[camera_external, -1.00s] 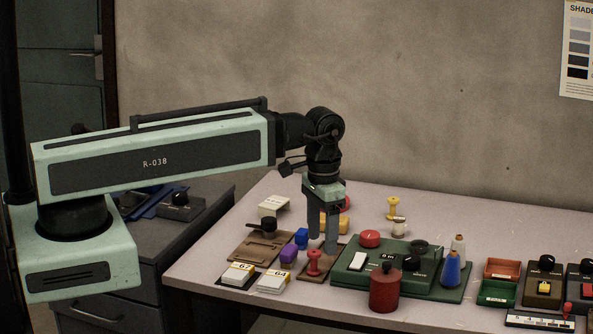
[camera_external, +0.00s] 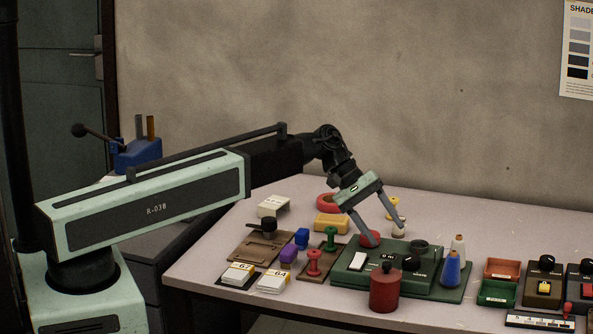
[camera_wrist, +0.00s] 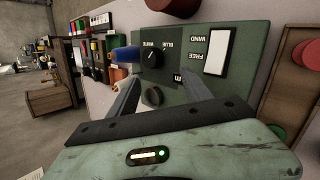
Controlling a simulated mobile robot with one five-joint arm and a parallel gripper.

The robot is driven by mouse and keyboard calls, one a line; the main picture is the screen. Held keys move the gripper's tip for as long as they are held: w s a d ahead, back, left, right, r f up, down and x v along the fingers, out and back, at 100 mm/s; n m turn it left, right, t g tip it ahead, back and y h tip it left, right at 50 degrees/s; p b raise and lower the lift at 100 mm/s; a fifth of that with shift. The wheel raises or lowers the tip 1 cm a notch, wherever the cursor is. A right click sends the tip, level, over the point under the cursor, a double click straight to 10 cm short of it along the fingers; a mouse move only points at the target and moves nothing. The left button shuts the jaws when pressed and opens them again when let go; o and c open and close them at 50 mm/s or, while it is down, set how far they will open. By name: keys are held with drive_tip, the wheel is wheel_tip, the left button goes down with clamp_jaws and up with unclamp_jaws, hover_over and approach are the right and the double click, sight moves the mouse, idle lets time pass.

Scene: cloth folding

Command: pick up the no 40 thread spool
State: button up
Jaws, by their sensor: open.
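I cannot read a number 40 on any spool. A small pale spool (camera_external: 398,231) with a label too small to read stands at the back, partly hidden by my gripper's right finger. A yellow spool (camera_external: 393,202) stands just behind it. A green spool (camera_external: 331,239) and a red spool (camera_external: 314,262) stand on a brown board at left. My gripper (camera_external: 386,233) is open and tilted, with its fingers spread near the back of the green winder box (camera_external: 345,276). In the wrist view my gripper (camera_wrist: 158,78) shows nothing between its fingers.
A red lidded pot (camera_external: 385,290) stands in front. A blue cone (camera_external: 452,269) and a white cone (camera_external: 458,246) stand right of it. The back right table is clear.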

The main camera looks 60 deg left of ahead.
sight(408, 237)
drive_tip(key=w+a+f+n+t+b, duration=0.1)
drive_tip(key=w+a+n+b, duration=0.1)
drive_tip(key=w+a, duration=0.1)
drive_tip(key=w+a+f+n+t+h+b, duration=0.1)
drive_tip(key=w+a+n+t+b, duration=0.1)
drive_tip(key=a, duration=0.3)
drive_tip(key=w+a+f+n+t+h+b, duration=0.1)
drive_tip(key=w+a+n+b, duration=0.1)
drive_tip(key=w+a+n, duration=0.2)
drive_tip(key=shift+w+a+f+b, duration=0.25)
drive_tip(key=shift+w+a+b, duration=0.15)
drive_tip(key=shift+a, duration=0.05)
drive_tip(key=a+f+n+b, duration=0.1)
drive_tip(key=a+n, duration=0.1)
drive_tip(key=w+a+f+n+b, duration=0.1)
drive_tip(key=n+b, duration=0.1)
drive_tip(key=w+a+f+n+b, duration=0.1)
drive_tip(key=a+n+b, duration=0.1)
drive_tip(key=shift+w+a+f+t+h, duration=0.1)
drive_tip(key=shift+a+f+t+h, duration=0.2)
drive_tip(key=shift+a+t+h, duration=0.1)
drive_tip(key=shift+a+n, duration=0.15)
drive_tip(key=shift+n, duration=0.45)
drive_tip(key=shift+b+x, duration=1.65)
drive_tip(key=shift+x, duration=2.35)
drive_tip(key=shift+r, duration=0.2)
clamp_jaws()
